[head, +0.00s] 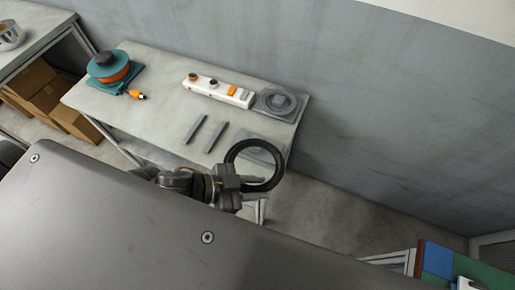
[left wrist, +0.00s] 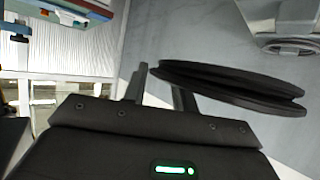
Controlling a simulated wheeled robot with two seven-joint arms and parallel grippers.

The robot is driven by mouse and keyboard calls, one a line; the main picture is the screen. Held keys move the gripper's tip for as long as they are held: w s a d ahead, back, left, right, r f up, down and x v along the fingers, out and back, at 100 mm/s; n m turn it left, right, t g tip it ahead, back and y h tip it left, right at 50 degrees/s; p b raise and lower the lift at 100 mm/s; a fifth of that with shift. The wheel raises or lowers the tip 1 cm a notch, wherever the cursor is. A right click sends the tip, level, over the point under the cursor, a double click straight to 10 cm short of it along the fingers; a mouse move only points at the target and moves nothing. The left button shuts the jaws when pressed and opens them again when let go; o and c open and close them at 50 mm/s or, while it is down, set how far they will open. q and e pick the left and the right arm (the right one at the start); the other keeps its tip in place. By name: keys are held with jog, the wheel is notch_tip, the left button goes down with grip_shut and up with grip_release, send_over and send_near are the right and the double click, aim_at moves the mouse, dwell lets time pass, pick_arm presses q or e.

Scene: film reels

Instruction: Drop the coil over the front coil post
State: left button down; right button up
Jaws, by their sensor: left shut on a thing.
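The coil is a black ring (head: 280,168), held by my left gripper (head: 240,182) at its left and lower side, out by the table's near right corner. In the left wrist view the coil (left wrist: 230,86) shows nearly edge-on as a thin black double disc, tilted, with the gripper fingers (left wrist: 160,86) at its left end. A grey square base (head: 258,154) shows through and behind the ring. It looks like the front coil post's base, but I cannot make out a post. Whether the coil is directly over it is unclear. My right gripper is out of view.
A grey base with a grey round piece (head: 277,102) stands at the table's far right corner. A wall (head: 360,100) stands behind.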

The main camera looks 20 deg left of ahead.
pick_arm(q)
jog(key=w+a+f+b, duration=0.1)
jog(key=w+f+b, duration=0.1)
jog(key=w+f, duration=0.1)
jog(key=w+a+f+b, duration=0.1)
jog(key=w+f+b, duration=0.1)
jog(key=w, duration=0.3)
jog(key=w+a+f+b, duration=0.1)
jog(key=w+f+b, duration=0.2)
jog(key=w+f, duration=0.1)
jog(key=shift+w+a, duration=0.25)
jog(key=shift+a, duration=0.15)
jog(key=shift+w+f, duration=0.3)
jog(key=shift+f, duration=0.05)
jog(key=shift+w+a+f, duration=0.1)
jog(key=shift+f, duration=1.5)
jog(key=c, duration=1.4)
grip_release()
jog(key=shift+f, duration=0.1)
